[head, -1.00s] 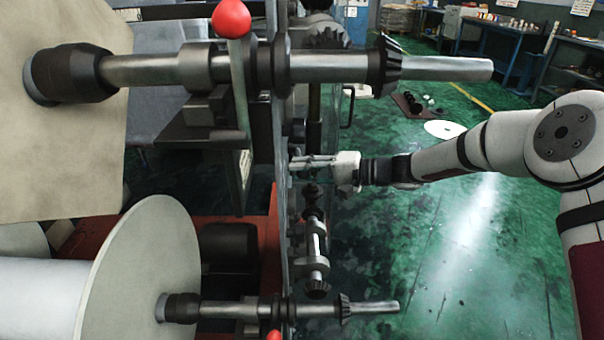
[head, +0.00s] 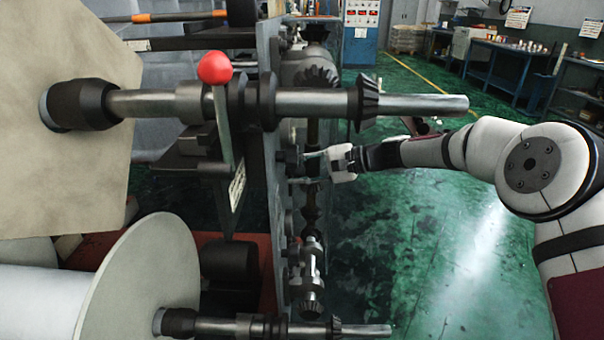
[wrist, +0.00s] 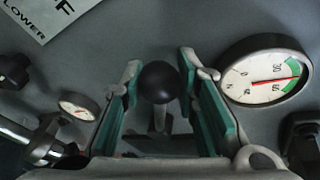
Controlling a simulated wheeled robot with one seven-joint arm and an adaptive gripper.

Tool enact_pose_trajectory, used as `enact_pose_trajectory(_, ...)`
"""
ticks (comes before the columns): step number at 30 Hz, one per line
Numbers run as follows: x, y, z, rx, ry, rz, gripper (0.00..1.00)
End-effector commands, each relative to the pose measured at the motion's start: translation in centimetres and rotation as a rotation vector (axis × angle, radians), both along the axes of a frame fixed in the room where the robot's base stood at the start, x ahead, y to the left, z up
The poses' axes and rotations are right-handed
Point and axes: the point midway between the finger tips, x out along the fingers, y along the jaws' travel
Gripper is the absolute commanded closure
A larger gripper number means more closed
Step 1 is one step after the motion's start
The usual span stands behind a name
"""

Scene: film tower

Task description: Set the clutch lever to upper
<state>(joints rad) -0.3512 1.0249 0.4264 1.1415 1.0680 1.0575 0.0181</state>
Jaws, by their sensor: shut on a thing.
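The lever's round black knob (wrist: 158,82) sits between the two fingers of my gripper (wrist: 160,66) in the wrist view, with a short grey stem below it. My gripper is shut on this lever, with green-lined fingers on either side of the knob. In the head view my gripper (head: 310,166) reaches left to the machine's side plate (head: 272,150); the lever is too small to make out there. A label plate (wrist: 45,12) reading "LOWER" shows at the wrist view's upper left.
A large gauge (wrist: 265,76) is right of the fingers and a small gauge (wrist: 78,106) left. A steel shaft (head: 300,102) juts out above my gripper, and a geared shaft (head: 310,275) stands below. A red-knobbed lever (head: 215,68) is left. Green floor at right is open.

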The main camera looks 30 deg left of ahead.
Motion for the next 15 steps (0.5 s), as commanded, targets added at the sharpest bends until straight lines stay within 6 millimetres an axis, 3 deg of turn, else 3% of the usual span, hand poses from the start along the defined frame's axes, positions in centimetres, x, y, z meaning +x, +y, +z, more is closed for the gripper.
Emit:
enact_pose_trajectory(9, 0.23, 0.07, 0.33, 0.004, 0.0, -0.006, 1.0)
enact_pose_trajectory(10, 0.24, 0.07, 0.34, 0.005, -0.001, -0.007, 0.7)
enact_pose_trajectory(12, 0.24, 0.07, 0.36, 0.005, -0.001, -0.007, 0.54)
enact_pose_trajectory(15, 0.2, 0.06, 0.3, 0.004, 0.0, -0.006, 0.51)
